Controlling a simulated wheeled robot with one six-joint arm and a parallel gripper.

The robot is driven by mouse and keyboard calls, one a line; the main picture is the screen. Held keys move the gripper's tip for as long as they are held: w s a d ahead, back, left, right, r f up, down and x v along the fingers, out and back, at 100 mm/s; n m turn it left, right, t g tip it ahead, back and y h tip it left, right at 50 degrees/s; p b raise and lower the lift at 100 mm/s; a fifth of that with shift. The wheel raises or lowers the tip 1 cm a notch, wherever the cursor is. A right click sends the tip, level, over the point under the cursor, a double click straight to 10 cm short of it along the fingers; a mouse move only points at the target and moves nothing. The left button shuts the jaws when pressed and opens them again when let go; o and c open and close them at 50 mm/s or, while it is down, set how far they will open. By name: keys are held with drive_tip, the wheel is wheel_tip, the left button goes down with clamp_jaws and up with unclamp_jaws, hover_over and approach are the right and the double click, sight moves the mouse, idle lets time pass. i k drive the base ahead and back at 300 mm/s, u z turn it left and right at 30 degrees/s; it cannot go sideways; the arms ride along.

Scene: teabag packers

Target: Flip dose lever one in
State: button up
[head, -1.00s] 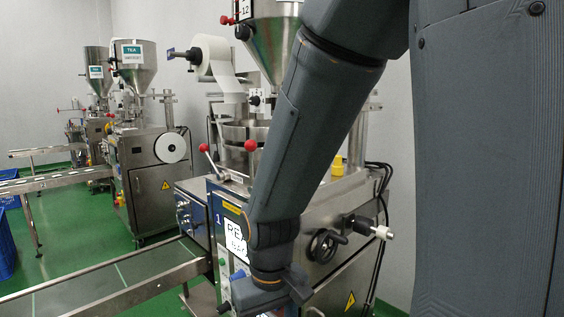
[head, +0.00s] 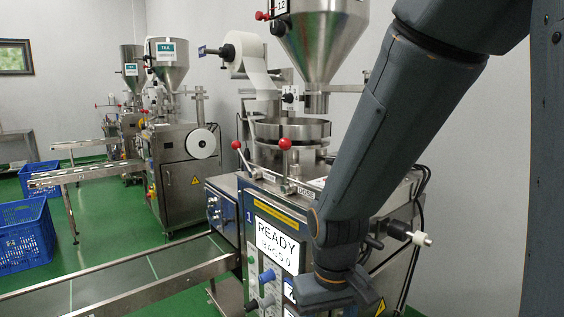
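Machine one (head: 283,215) is a steel and blue packer with a white screen (head: 277,245) reading READY, BAGS 0. Two levers with red ball ends stand on its top, a right one (head: 285,144) and a left one (head: 236,145). The right one rises near a small DOSE label (head: 306,191). I cannot tell for certain which is dose lever one. My arm crosses the machine's right side from above. Its wrist is low, in front of the panel below the levers.
A steel hopper (head: 318,40) and a paper roll (head: 240,48) sit above the machine. A handwheel shaft with a white end (head: 421,239) sticks out at right. A conveyor (head: 140,290) runs left. Blue crates (head: 24,236) and another packer (head: 185,185) stand further left on open green floor.

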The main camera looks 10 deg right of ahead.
sight(284, 143)
drive_tip(key=u, duration=0.8)
drive_tip(key=k, duration=0.65)
drive_tip(key=z, duration=1.1)
drive_tip(key=i, duration=0.45)
